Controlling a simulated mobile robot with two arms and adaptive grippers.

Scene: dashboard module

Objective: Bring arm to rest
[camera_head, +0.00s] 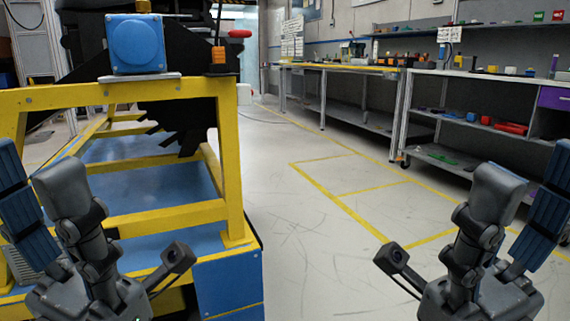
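My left gripper (36,172) is at the lower left, in front of the yellow frame in the picture. It shows a grey finger and a blue ribbed finger with a gap between them. It looks open, with nothing seen in it. My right gripper (527,178) is at the lower right, in front of the floor and shelves in the picture. It mirrors the left one, looks open and holds nothing that I can see. Both grippers point upward, wide apart. The lower parts of both arms are cut off by the picture's bottom edge.
A yellow frame (228,165) with a blue base (228,288) stands close at left, bearing a blue box-like unit (137,43) and dark machinery. A workbench (340,68) and shelving (480,78) with small objects line the right wall. The middle floor (300,235) is clear.

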